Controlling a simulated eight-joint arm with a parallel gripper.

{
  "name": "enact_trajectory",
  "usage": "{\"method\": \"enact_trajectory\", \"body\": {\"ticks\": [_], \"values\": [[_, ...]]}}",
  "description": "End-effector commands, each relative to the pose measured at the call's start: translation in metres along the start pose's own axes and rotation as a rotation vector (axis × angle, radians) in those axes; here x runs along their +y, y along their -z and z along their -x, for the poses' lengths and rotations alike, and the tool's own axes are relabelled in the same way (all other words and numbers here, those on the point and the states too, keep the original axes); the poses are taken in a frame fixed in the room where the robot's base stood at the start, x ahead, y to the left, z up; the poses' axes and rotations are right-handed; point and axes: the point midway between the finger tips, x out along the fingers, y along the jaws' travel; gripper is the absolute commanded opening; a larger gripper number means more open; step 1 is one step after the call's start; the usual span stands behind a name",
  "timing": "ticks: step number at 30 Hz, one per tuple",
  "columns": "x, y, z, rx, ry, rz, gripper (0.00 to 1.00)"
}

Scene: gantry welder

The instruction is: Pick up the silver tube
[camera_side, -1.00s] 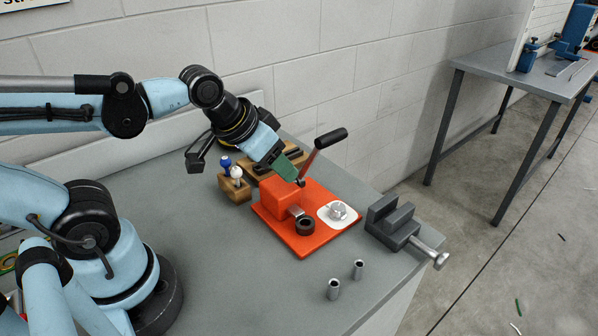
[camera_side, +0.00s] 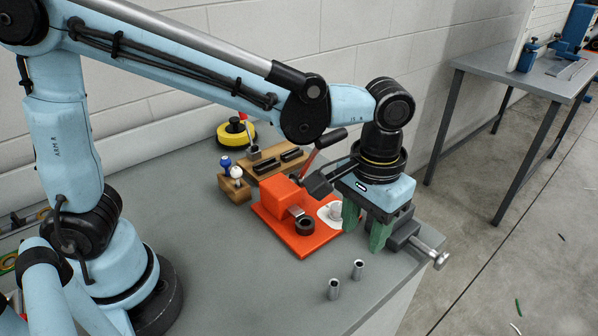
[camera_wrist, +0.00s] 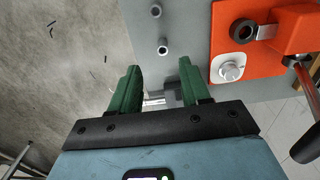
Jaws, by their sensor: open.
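Two small silver tubes stand upright on the grey bench near its front edge, one (camera_side: 358,270) closer to the vise and one (camera_side: 333,289) further forward. In the wrist view the closer tube (camera_wrist: 162,47) shows just ahead of the fingertips, with the other tube (camera_wrist: 156,10) at the top edge. My gripper (camera_side: 364,232) points down over the vise area, its green fingers spread with nothing between them. In the wrist view my gripper (camera_wrist: 160,72) is apart from both tubes.
An orange fixture (camera_side: 300,240) with a long lever and a white plate with a knob is left of my gripper. The grey vise (camera_side: 405,235) is partly hidden behind the fingers. A wooden block (camera_side: 236,190) stands further left. The bench around the tubes is clear.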

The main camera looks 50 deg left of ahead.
Motion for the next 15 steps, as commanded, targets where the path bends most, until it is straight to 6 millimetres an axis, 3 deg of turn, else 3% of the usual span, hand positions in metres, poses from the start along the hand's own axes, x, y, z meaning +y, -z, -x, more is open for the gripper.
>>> {"method": "enact_trajectory", "body": {"ticks": [9, 15], "values": [[-0.001, 0.001, -0.046, 0.002, -0.001, 0.0, 0.46], [-0.001, 0.001, -0.058, 0.002, -0.001, 0.0, 0.46]]}}
